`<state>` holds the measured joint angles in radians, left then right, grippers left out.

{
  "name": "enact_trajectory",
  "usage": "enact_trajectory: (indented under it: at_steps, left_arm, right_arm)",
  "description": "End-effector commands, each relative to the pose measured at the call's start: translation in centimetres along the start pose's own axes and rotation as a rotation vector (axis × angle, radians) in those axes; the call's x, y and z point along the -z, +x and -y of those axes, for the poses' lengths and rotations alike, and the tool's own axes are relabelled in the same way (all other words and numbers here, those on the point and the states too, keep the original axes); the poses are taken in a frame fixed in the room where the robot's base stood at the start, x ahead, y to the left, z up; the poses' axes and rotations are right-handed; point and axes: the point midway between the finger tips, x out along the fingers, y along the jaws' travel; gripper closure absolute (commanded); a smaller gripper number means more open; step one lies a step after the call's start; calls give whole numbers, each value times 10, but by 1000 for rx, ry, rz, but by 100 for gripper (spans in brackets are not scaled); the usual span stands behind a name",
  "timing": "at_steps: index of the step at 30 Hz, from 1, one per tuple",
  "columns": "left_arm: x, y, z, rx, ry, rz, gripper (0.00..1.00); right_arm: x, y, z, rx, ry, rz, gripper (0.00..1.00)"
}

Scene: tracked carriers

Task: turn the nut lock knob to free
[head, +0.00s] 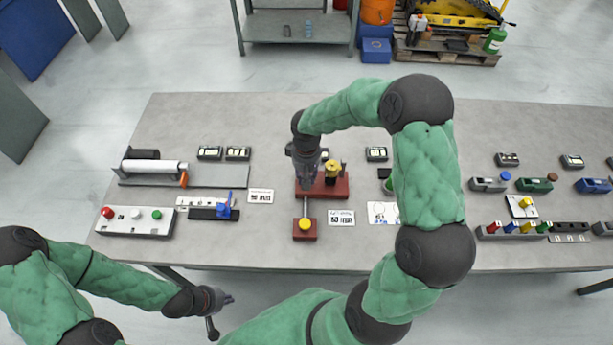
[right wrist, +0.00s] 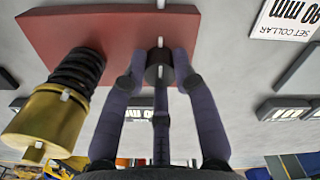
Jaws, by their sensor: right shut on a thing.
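The red base plate (head: 338,190) lies at mid-table under my right gripper (head: 308,184). In the right wrist view, the right gripper (right wrist: 160,75) is shut on a small dark knob (right wrist: 160,60) with a pale mark, at the red plate (right wrist: 115,32). I cannot tell for sure that this is the nut lock knob. A brass cylinder with a black coil (right wrist: 42,112) stands beside the fingers; it shows yellow in the head view (head: 332,171). A rod runs to a small red block with a yellow knob (head: 305,224). My left gripper (head: 222,314) is open and empty.
A printed card (right wrist: 285,18) reads SET COLLAR, 90 mm. A white box with coloured buttons (head: 134,221) and a blue-handled fixture (head: 225,208) stand left. Several small coloured devices stand right.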

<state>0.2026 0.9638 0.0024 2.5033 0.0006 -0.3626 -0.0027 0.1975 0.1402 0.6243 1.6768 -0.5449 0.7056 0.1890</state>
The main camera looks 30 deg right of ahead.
Motion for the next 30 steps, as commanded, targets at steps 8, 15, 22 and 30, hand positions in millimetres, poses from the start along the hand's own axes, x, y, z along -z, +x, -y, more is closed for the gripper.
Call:
enact_trajectory:
  at_steps: [8, 15, 22, 30]
  left_arm:
    - [0, 1, 0, 0, 0, 0, 100]
    - [0, 1, 0, 0, 0, 0, 100]
    - [0, 1, 0, 0, 0, 0, 100]
    - [0, 1, 0, 0, 0, 0, 100]
  right_arm:
    - [1, 0, 0, 1, 12, -3, 100]
    - [1, 0, 0, 1, 12, -3, 60]
    - [1, 0, 0, 0, 11, -2, 48]
    - [1, -8, 0, -1, 11, -4, 48]
